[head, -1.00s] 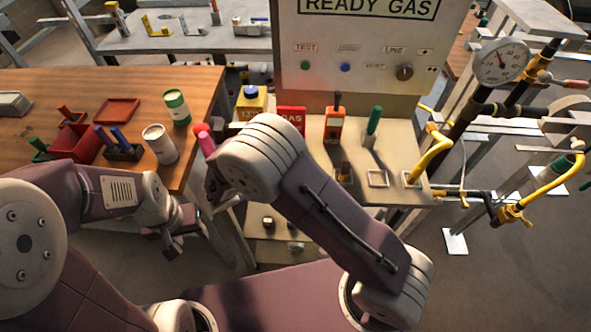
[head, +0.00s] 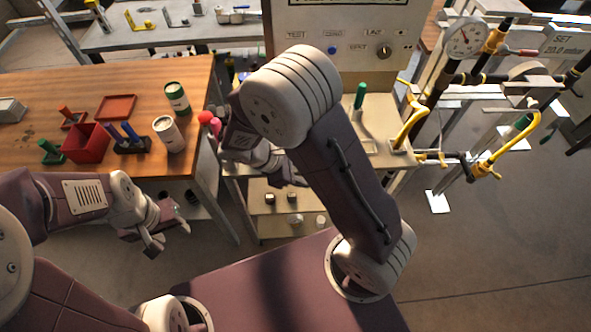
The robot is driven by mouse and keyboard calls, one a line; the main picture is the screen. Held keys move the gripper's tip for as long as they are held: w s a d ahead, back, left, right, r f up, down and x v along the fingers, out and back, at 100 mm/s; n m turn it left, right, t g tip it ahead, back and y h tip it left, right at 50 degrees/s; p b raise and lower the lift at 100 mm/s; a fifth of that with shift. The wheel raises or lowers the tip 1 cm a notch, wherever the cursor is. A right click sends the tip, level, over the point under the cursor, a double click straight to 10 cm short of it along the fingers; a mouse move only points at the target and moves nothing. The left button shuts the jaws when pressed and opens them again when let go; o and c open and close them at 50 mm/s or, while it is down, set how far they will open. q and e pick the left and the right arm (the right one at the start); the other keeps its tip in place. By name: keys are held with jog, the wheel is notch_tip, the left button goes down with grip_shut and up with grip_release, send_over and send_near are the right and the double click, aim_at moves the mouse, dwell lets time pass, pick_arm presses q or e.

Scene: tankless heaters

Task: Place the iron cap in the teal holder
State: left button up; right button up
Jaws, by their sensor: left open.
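No teal holder can be made out. Small dark caps (head: 270,198) sit on the low shelf below the panel; I cannot tell whether one is the iron cap. My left gripper (head: 160,238) is open and empty, in front of the wooden table and above the floor, apart from any object. My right gripper (head: 288,174) is beyond its own forearm, over the area between the wooden table and the panel bench. The arm partly hides it, and its fingers are too unclear to read.
The wooden table (head: 60,88) at left holds a red bin (head: 86,144), a pen block (head: 131,146), a white can (head: 168,134) and a green can (head: 177,98). Yellow pipes (head: 410,125) and a gauge (head: 462,38) stand at right. Open floor lies at lower right.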

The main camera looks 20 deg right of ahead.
jog(key=s+m+y, duration=0.1)
jog(key=m+y, duration=0.1)
jog(key=m, duration=0.3)
jog(key=s+r+m+t+y, duration=0.1)
jog(key=s+m+y, duration=0.1)
jog(key=m, duration=0.3)
jog(key=s+r+m+y, duration=0.1)
jog(key=s+m+y, duration=0.1)
jog(key=m, duration=0.3)
jog(key=shift+s+d+r+y, duration=0.15)
jog(key=shift+d+r+y, duration=0.15)
jog(key=shift+y, duration=0.4)
jog(key=shift+s, duration=0.1)
